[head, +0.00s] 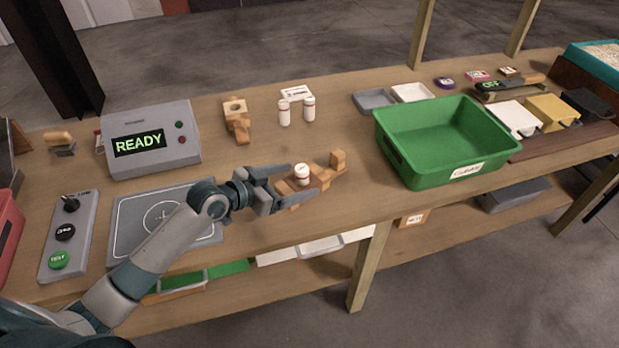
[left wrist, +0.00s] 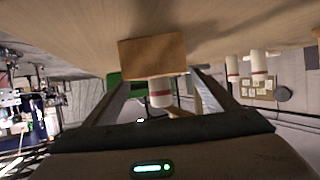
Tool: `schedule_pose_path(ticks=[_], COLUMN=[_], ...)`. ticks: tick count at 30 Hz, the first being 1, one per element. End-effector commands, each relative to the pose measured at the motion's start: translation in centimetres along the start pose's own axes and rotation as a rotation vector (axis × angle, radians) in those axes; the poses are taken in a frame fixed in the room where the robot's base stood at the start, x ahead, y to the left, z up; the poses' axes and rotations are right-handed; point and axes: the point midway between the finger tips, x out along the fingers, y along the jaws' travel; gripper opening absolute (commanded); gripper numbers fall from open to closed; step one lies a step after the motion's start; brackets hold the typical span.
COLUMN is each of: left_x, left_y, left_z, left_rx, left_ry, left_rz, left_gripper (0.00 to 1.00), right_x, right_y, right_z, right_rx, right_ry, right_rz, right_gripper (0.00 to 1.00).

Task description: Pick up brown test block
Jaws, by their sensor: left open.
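Brown wooden block pieces (head: 338,160) lie on the table in the head view, around a small white bottle with a red band (head: 302,173). My left gripper (head: 312,183) is open and low over the table there, with its fingers reaching right, one on either side of the bottle and some of the wood. In the left wrist view a brown block (left wrist: 152,55) shows large beyond the open fingers (left wrist: 160,98). The bottle (left wrist: 161,94) shows between the fingers, partly hidden by the block. I cannot tell whether a finger touches anything. My right gripper is not in view.
A green bin (head: 440,180) stands to the right. Two more white bottles (head: 296,110) and a wooden piece (head: 236,128) stand behind my gripper. A grey READY detector box (head: 185,155), a flat plate (head: 125,225) and a button panel (head: 82,235) are on the left.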

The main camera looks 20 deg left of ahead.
Motion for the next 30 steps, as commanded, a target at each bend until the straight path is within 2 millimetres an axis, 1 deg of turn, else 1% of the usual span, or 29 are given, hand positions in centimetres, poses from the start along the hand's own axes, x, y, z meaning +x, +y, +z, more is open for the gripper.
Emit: schedule_pose_path(ticks=[3,12,17,20,25,30], left_x=[0.6,0.6,1.1,1.9,3.8,5.4], left_y=[0.0,0.0,0.0,0.1,0.2,0.2], left_z=[-0.1,0.0,0.0,0.1,0.5,0.6], left_rx=[0.0,0.0,-0.002,-0.003,-0.004,-0.002], left_ry=[0.001,0.0,-0.001,-0.001,0.0,0.001], left_rz=[0.0,0.0,0.0,0.0,0.001,-0.001], left_gripper=[0.8,0.8,0.8,0.8,0.8,0.8], right_x=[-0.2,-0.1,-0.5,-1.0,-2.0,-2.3], right_y=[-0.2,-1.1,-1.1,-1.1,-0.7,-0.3], right_z=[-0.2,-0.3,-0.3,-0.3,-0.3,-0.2], right_rx=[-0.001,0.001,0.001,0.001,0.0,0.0], right_ry=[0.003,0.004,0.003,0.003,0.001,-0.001], right_rz=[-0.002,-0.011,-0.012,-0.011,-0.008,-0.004], right_gripper=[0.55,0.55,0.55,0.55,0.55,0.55])
